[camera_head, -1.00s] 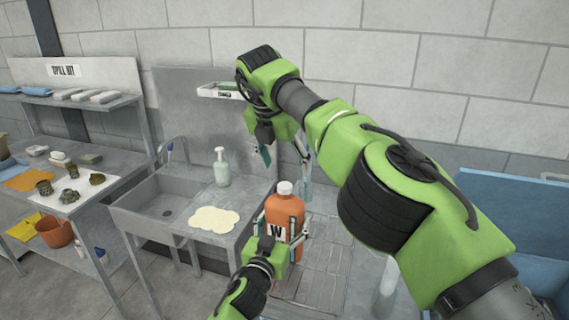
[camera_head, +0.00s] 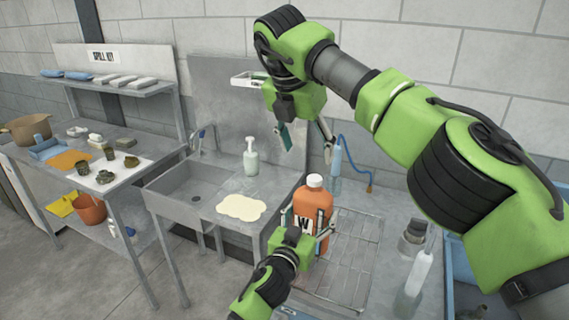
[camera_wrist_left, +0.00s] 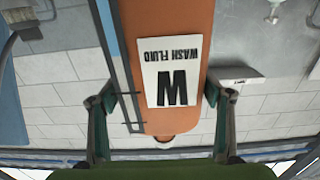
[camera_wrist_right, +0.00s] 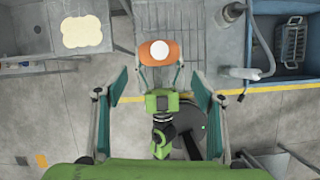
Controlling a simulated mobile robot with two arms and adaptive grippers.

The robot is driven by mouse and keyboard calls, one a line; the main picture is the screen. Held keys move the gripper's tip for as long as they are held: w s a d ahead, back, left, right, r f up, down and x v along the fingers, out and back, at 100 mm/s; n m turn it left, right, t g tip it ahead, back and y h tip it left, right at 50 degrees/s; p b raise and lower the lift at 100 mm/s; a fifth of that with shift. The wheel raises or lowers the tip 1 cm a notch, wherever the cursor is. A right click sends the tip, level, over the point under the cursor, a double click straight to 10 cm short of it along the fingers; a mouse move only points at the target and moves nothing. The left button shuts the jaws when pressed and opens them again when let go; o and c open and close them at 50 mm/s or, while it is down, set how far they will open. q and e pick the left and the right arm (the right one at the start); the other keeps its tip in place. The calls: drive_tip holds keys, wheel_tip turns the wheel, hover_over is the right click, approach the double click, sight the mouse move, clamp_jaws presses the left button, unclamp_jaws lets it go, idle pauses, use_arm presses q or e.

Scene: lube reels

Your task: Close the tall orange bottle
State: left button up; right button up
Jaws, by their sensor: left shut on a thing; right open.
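The tall orange bottle (camera_head: 313,205) stands upright at the right of the sink, with a "W" wash fluid label. A white cap (camera_head: 314,181) sits on its top; I cannot tell whether it is tight. My left gripper (camera_head: 307,230) is shut around the bottle's body from the front. The left wrist view shows the bottle (camera_wrist_left: 165,30) between its fingers. My right gripper (camera_head: 306,135) is open and empty, above the bottle with its fingers pointing down. In the right wrist view the cap (camera_wrist_right: 159,50) lies beyond the fingertips, apart from them.
A soap pump bottle (camera_head: 250,158) stands behind the pale puddle-shaped mat (camera_head: 241,207) near the sink (camera_head: 190,193). A wire rack (camera_head: 345,270) lies to the right of the orange bottle. A clear spray-like bottle (camera_head: 416,275) and blue bins (camera_head: 462,262) are further right.

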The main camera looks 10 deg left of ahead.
drive_tip(key=s+a, duration=0.4)
drive_tip(key=s, duration=0.4)
use_arm(q)
drive_tip(key=o, duration=2.3)
drive_tip(key=shift+s, duration=0.1)
drive_tip(key=v, duration=1.1)
drive_tip(key=shift+s+a, duration=0.15)
drive_tip(key=shift+s, duration=0.2)
use_arm(e)
drive_tip(key=shift+f, duration=0.1)
